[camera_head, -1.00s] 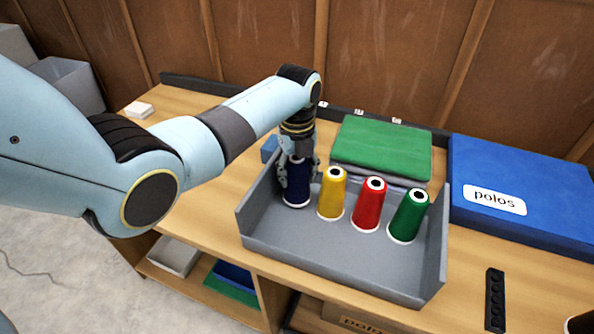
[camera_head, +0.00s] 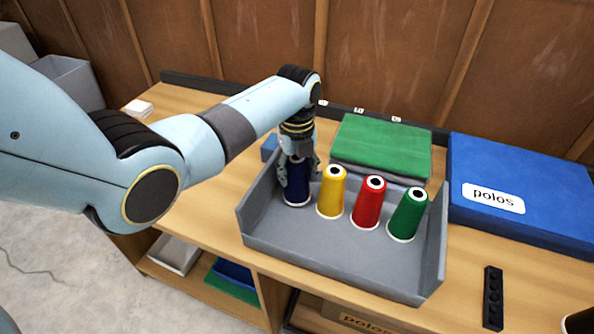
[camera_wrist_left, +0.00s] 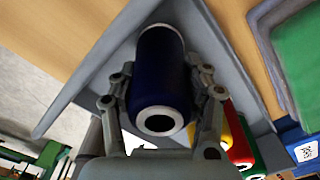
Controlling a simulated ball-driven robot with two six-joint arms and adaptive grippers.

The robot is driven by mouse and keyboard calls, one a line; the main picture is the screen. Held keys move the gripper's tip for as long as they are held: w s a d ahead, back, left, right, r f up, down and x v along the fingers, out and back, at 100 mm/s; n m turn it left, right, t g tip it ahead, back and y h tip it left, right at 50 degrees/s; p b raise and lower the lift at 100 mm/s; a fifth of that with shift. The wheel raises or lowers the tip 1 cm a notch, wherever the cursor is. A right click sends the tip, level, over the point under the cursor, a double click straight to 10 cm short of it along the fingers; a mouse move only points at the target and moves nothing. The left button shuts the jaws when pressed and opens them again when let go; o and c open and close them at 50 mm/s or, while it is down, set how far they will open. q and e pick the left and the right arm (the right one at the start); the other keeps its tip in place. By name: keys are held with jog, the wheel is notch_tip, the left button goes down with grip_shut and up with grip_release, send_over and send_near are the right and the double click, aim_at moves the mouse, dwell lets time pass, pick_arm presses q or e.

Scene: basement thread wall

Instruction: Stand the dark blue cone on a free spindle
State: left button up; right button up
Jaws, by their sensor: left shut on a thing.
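The dark blue cone (camera_head: 297,184) stands upright at the left end of the grey tray (camera_head: 335,268). It also shows in the left wrist view (camera_wrist_left: 162,75), with its pale top ring towards the camera. My left gripper (camera_head: 298,170) comes down from above and is shut on the cone, one finger on each side near its top. The wrist view shows the gripper (camera_wrist_left: 163,100) with its fingers along the cone's sides. The cone appears to be still on the tray floor. I cannot make out a free spindle. My right gripper is not in view.
Yellow (camera_head: 331,193), red (camera_head: 369,203) and green (camera_head: 408,215) cones stand in a row right of the blue one. A blue "polos" box (camera_head: 520,190) and a black strip (camera_head: 493,298) are at the right.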

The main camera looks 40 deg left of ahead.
pick_arm(q)
jog(key=shift+f, duration=0.2)
jog(key=o, duration=1.3)
jog(key=shift+o, duration=0.2)
notch_tip(320, 180, up, 12)
